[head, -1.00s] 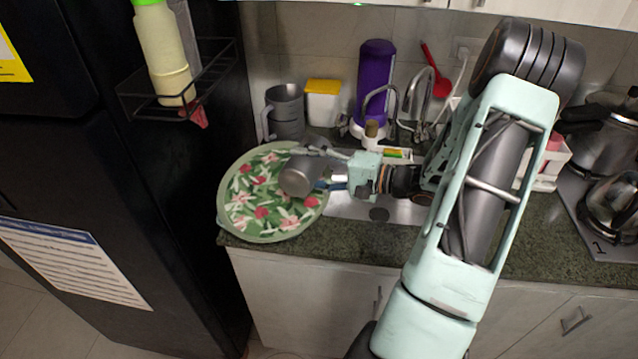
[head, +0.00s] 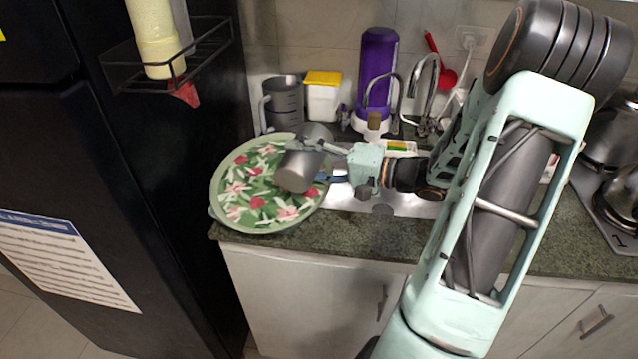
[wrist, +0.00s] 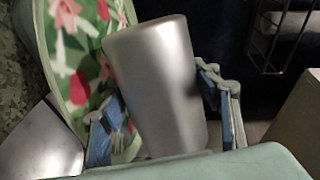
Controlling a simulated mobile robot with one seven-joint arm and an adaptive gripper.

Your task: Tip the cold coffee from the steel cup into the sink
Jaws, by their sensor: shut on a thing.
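The steel cup (head: 299,170) is held in my gripper (head: 326,163), above the right part of the floral tray in the head view. The cup is tilted, and what is inside it cannot be seen. In the wrist view the cup (wrist: 157,85) stands between the two blue-padded fingers of my gripper (wrist: 165,125). The sink (head: 400,208) is a steel surface on the counter, right of the tray and mostly hidden by my arm. The curved taps (head: 430,90) rise behind it.
The round green floral tray (head: 228,205) lies at the counter's left end, beside the black fridge (head: 150,200). A grey jug (head: 284,100), a yellow-lidded container (head: 323,98) and a purple bottle (head: 377,70) stand behind. Steel kettles (head: 618,140) are at the right.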

